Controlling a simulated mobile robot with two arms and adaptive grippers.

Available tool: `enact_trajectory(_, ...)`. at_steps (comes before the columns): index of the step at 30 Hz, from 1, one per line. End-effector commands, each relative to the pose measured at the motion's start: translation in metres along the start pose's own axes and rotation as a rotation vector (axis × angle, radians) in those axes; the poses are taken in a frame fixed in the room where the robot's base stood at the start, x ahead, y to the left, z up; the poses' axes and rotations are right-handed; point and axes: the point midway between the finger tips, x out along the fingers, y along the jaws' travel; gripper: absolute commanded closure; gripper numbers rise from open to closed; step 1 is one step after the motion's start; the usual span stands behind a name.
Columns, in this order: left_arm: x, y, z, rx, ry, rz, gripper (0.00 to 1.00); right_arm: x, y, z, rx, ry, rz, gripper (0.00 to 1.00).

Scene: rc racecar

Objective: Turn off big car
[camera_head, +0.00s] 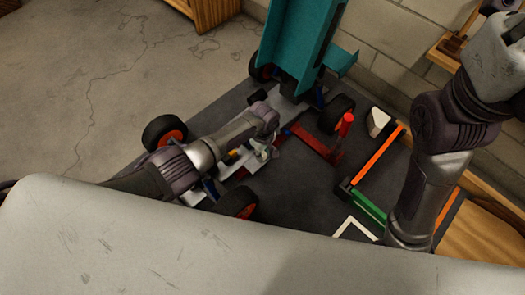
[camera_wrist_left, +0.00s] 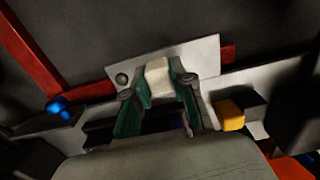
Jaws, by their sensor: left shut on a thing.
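The big car's chassis (camera_head: 290,107) lies on a dark mat in the head view, with black wheels (camera_head: 163,132) with orange-red hubs. Its teal body shell (camera_head: 297,40) is at the top, off the near part of the chassis. My left gripper (camera_head: 262,152) is down at the chassis middle. In the left wrist view my left gripper (camera_wrist_left: 158,88) is shut on a small white block, apparently the switch (camera_wrist_left: 158,72), in front of a pale plate (camera_wrist_left: 207,60). The switch's position is unclear. My right arm shows at right; its gripper is hidden.
A red frame stand (camera_head: 318,146) is beside the chassis. Orange and green bars (camera_head: 372,160) and a white wedge (camera_head: 378,122) lie to its right. A yellow block (camera_wrist_left: 230,114) sits right of the left gripper. A block wall is behind; open floor is at left.

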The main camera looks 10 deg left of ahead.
Motion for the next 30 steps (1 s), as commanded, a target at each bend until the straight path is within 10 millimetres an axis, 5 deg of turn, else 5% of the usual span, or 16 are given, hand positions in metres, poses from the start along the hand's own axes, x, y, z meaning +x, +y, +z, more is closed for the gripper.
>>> enact_trajectory(5, -0.004, 0.007, -0.003, 0.001, 0.009, 0.02, 0.5, 0.0, 0.0, 0.0, 0.0, 0.0, 0.0, 0.6)
enact_trajectory(17, -0.006, 0.004, -0.001, 0.002, 0.003, 0.013, 0.5, 0.001, 0.0, 0.0, 0.0, 0.002, 0.0, 0.6)
enact_trajectory(30, -0.084, 0.004, -0.001, 0.002, 0.005, 0.018, 0.5, 0.0, 0.0, 0.0, 0.0, 0.001, 0.0, 0.6)
